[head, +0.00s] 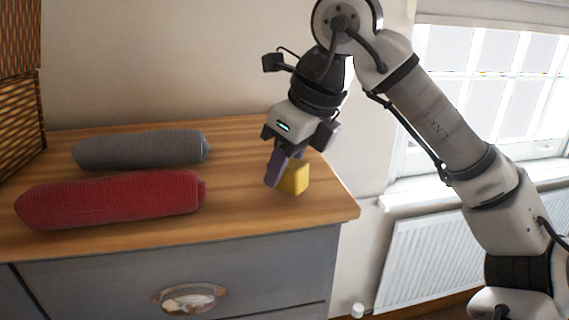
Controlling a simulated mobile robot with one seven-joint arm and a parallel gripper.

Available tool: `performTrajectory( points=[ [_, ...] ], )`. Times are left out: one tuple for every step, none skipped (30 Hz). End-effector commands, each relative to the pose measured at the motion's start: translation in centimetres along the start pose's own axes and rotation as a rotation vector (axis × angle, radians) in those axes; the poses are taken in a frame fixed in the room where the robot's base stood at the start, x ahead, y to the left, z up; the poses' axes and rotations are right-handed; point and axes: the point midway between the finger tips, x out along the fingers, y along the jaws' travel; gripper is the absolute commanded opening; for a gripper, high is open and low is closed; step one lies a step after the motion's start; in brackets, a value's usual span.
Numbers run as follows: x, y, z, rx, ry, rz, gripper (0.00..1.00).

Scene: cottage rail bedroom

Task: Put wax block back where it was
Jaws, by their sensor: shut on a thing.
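The yellow wax block (295,178) is at the right end of the wooden dresser top, low over it. I cannot tell whether its underside touches the wood. My gripper (283,172) points down from above and is shut on the block. The near finger covers the left part of the block, and the other finger is mostly hidden.
A red rolled bundle (112,199) and a grey one (140,150) lie on the left of the dresser top (235,219). A woven basket-like thing (20,110) stands at the far left. Bare wood surrounds the block, and the right edge is close.

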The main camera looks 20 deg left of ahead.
Motion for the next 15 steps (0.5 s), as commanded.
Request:
performTrajectory(
  points=[
    [0.34,0.03,-0.15,0.000,-0.001,0.000,0.05],
    [0.48,0.03,-0.19,0.000,-0.001,0.000,0.05],
    [0.57,0.03,-0.22,0.000,-0.001,0.000,0.05],
    [0.60,0.03,-0.23,0.000,-0.001,0.000,0.05],
    [0.59,0.03,-0.23,0.000,-0.001,0.000,0.05],
    [0.58,0.03,-0.22,0.000,-0.001,-0.001,0.05],
    [0.58,0.03,-0.22,0.000,-0.001,-0.001,0.05],
    [0.58,0.03,-0.22,0.000,-0.001,-0.001,0.05],
    [0.58,0.03,-0.22,0.000,-0.001,-0.001,0.05],
    [0.62,0.02,-0.24,0.000,-0.001,-0.001,0.05],
    [0.71,0.02,-0.28,0.000,-0.001,-0.001,0.05],
    [0.86,0.02,-0.35,0.000,-0.001,-0.001,0.05],
    [0.97,0.02,-0.39,0.000,-0.001,-0.001,0.05],
    [0.88,0.03,-0.35,0.000,-0.001,-0.001,0.35],
    [0.84,0.03,-0.32,0.000,0.000,0.000,0.40]
  ],
)
